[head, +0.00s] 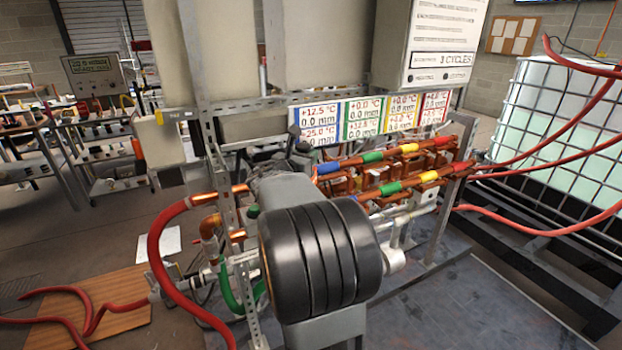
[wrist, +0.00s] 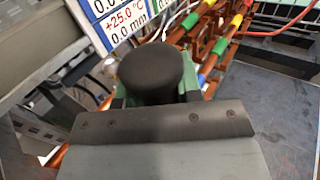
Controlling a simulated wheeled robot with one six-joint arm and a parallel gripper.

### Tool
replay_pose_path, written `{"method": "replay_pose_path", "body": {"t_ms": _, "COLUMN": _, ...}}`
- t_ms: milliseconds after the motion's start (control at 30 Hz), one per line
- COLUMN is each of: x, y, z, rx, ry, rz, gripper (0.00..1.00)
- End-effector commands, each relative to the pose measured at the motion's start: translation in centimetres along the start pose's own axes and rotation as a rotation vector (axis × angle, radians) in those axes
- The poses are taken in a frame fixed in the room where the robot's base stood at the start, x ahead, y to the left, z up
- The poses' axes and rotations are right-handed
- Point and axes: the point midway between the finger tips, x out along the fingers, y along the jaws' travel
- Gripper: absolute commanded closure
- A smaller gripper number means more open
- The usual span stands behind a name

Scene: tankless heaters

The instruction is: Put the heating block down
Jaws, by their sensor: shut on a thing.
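My gripper (wrist: 155,100) is shut on a dark, round-topped piece (wrist: 152,72), which I take to be the heating block. It stands up between the jaws in the wrist view, with a bit of green showing beside it. Its underside is hidden by my gripper, so I cannot tell whether it touches anything below. In the head view my gripper (head: 290,172) is mostly behind my own dark ribbed arm joint, in front of the heater rig.
Copper pipes (head: 400,165) with coloured bands run just right of my gripper. Display cards (head: 370,115) hang behind them. A dark flat surface (head: 480,305) at lower right looks clear. A red hose (head: 160,250) loops at left. A caged white tank (head: 560,125) stands at right.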

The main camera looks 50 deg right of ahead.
Motion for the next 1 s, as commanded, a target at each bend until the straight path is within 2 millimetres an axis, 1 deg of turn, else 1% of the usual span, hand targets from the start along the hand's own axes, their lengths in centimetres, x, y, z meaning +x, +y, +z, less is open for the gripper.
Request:
{"method": "replay_pose_path", "body": {"t_ms": 33, "x": 1.2, "y": 0.1, "z": -0.3, "rx": -0.001, "ry": -0.002, "rz": -0.004, "gripper": 1.0}}
{"method": "replay_pose_path", "body": {"t_ms": 100, "x": 2.1, "y": 0.4, "z": -1.9, "rx": -0.003, "ry": 0.0, "rz": -0.002, "gripper": 1.0}}
{"method": "replay_pose_path", "body": {"t_ms": 200, "x": 3.3, "y": 0.7, "z": -3.2, "rx": 0.0, "ry": -0.002, "rz": -0.002, "gripper": 1.0}}
{"method": "replay_pose_path", "body": {"t_ms": 300, "x": 4.2, "y": 0.9, "z": -4.4, "rx": 0.001, "ry": -0.002, "rz": 0.0, "gripper": 1.0}}
{"method": "replay_pose_path", "body": {"t_ms": 400, "x": 4.8, "y": 1.0, "z": -5.0, "rx": 0.002, "ry": -0.004, "rz": 0.0, "gripper": 1.0}}
{"method": "replay_pose_path", "body": {"t_ms": 667, "x": 5.4, "y": 1.1, "z": -5.8, "rx": 0.003, "ry": -0.005, "rz": 0.0, "gripper": 1.0}}
{"method": "replay_pose_path", "body": {"t_ms": 767, "x": 5.8, "y": 1.2, "z": -6.5, "rx": 0.001, "ry": -0.003, "rz": 0.001, "gripper": 1.0}}
{"method": "replay_pose_path", "body": {"t_ms": 900, "x": 5.8, "y": 1.2, "z": -8.4, "rx": -0.001, "ry": -0.003, "rz": 0.0, "gripper": 1.0}}
{"method": "replay_pose_path", "body": {"t_ms": 1000, "x": 5.7, "y": 1.2, "z": -9.2, "rx": 0.002, "ry": -0.004, "rz": 0.001, "gripper": 1.0}}
